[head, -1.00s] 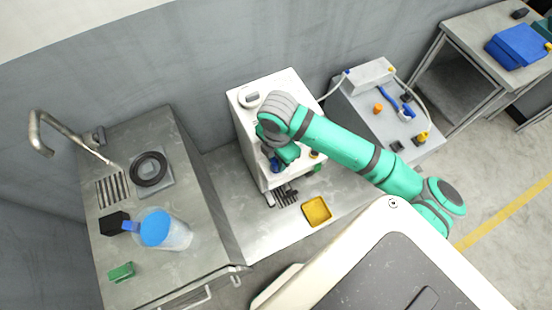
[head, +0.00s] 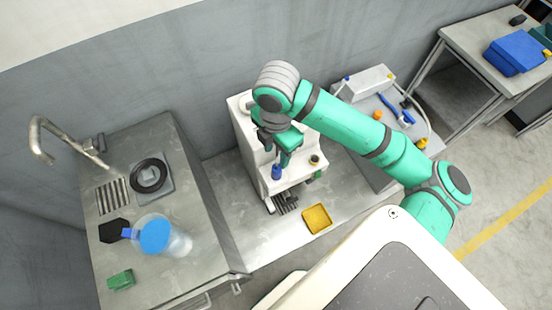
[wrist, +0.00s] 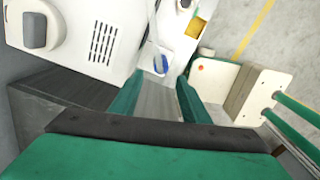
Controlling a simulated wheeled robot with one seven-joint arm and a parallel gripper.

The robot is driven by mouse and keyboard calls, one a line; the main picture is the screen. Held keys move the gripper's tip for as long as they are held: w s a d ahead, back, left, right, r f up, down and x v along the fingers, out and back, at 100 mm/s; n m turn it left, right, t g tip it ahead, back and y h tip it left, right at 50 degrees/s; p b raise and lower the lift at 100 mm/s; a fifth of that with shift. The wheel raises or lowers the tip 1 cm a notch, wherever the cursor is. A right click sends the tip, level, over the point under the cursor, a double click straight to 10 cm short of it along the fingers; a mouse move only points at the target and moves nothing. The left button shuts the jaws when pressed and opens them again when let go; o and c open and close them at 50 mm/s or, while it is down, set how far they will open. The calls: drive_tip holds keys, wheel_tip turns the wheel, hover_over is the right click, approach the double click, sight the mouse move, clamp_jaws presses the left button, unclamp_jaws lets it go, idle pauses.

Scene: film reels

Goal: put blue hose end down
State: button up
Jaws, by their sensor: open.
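A small upright blue piece (head: 277,172), likely the blue hose end, stands at the front of the white machine (head: 244,128). It also shows in the wrist view as a blue patch (wrist: 161,64) beyond the fingers. My gripper (head: 287,158) is open, close above and beside the blue piece in the head view. In the wrist view the two green fingers of my gripper (wrist: 158,98) stand apart with nothing between them. The head view does not show clearly whether a finger touches the piece.
A yellow tray (head: 317,219) lies on the metal bench in front of the machine. A black knob (head: 315,160) is right of the blue piece. A sink counter with a blue-lidded jug (head: 155,236) is at left. A grey unit (head: 365,82) with a hose stands at right.

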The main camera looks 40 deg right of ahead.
wheel_tip(320, 180, up, 3)
drive_tip(key=shift+f, duration=0.2)
drive_tip(key=shift+s, duration=0.15)
